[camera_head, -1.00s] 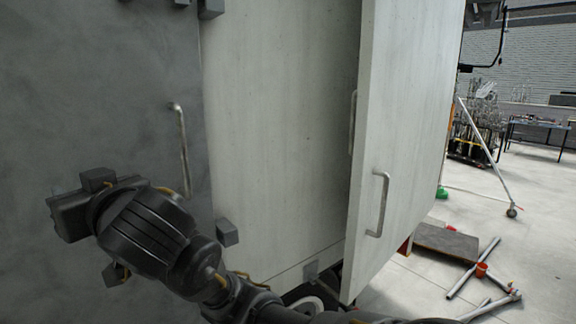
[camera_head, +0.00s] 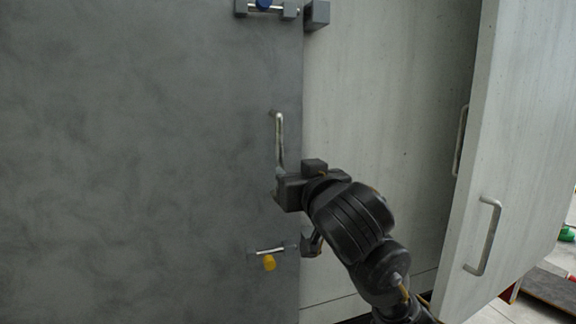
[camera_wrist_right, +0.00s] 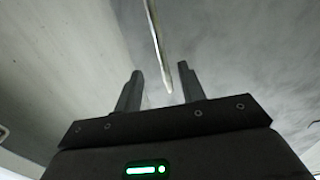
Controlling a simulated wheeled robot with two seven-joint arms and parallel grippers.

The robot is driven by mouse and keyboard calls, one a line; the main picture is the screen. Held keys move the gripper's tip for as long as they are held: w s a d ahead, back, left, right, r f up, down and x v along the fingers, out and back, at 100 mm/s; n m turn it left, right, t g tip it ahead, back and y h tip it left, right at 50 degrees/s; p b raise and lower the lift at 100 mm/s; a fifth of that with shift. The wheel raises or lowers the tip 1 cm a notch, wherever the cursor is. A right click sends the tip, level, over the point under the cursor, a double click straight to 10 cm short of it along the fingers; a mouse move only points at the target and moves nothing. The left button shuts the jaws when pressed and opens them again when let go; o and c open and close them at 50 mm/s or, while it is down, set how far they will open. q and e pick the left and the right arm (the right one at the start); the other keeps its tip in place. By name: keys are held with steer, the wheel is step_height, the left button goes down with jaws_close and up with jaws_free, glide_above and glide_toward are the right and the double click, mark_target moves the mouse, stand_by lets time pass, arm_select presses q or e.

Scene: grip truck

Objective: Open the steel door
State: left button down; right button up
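The grey steel door (camera_head: 140,170) fills the left of the head view and looks closed. Its upright metal handle (camera_head: 279,138) is near its right edge. My right gripper (camera_head: 279,181) is at the lower end of this handle and hides part of it. In the right wrist view the handle (camera_wrist_right: 158,45) reaches down between the two spread fingers of my right gripper (camera_wrist_right: 160,85), with gaps on both sides. The right gripper is open. My left gripper is not in view.
A latch with a blue knob (camera_head: 264,5) is above the handle; one with a yellow knob (camera_head: 269,262) is below. A pale panel (camera_head: 385,130) adjoins the door on the right. A white door (camera_head: 530,140) with its own handle (camera_head: 487,235) stands swung out at the right.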

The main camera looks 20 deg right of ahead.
steer(key=w, duration=0.7)
steer(key=w+b, duration=0.1)
steer(key=w, duration=0.2)
steer(key=shift+w+a, duration=0.35)
steer(key=shift+a, duration=0.05)
jaws_close()
steer(key=s, duration=0.6)
steer(key=shift+s+a+b, duration=0.15)
steer(key=shift+s+b, duration=0.2)
steer(key=shift+b, duration=0.1)
steer(key=b, duration=0.1)
glide_toward(281, 162)
steer(key=shift+s+a, duration=1.05)
steer(key=shift+s, duration=0.05)
